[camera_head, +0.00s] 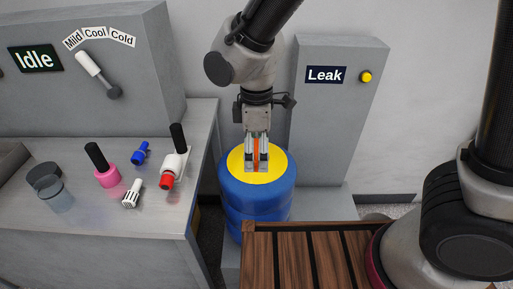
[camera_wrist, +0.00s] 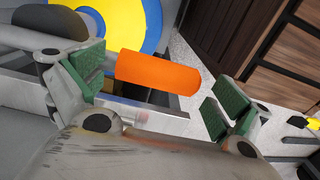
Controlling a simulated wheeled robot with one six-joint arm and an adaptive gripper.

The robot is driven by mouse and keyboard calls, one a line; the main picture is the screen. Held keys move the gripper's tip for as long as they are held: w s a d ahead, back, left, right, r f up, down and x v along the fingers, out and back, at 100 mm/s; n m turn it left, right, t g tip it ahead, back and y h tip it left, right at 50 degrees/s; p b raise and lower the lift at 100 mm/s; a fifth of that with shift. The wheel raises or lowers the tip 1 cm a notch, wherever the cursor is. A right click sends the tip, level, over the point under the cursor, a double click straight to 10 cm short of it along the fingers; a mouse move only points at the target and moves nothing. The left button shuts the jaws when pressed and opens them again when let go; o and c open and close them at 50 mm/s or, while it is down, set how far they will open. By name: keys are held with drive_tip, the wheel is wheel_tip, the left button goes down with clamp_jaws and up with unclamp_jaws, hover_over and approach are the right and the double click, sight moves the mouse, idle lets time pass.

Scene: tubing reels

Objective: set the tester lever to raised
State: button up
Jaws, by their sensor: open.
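My gripper (camera_head: 257,166) points down in front of the grey Leak cabinet (camera_head: 331,130), over the yellow top of the blue drum (camera_head: 257,203). An orange bar (camera_head: 256,147), likely the tester lever's grip, shows between its fingers. In the wrist view the orange grip (camera_wrist: 158,73) lies between the two green pads of my open gripper (camera_wrist: 157,92), its left end close to the left pad and a gap at the right. I cannot tell whether it touches a pad. The lever's mount and its position are hidden.
A grey machine (camera_head: 150,75) at left bears an Idle display (camera_head: 35,59) and a white-handled selector (camera_head: 88,63). Several small parts stand on the grey bench (camera_head: 130,235). A slatted wooden surface (camera_head: 310,258) is at the front. The cabinet has a yellow button (camera_head: 365,77).

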drive_tip(key=shift+s+d, duration=0.1)
drive_tip(key=c, duration=1.3)
drive_tip(key=shift+r, duration=0.1)
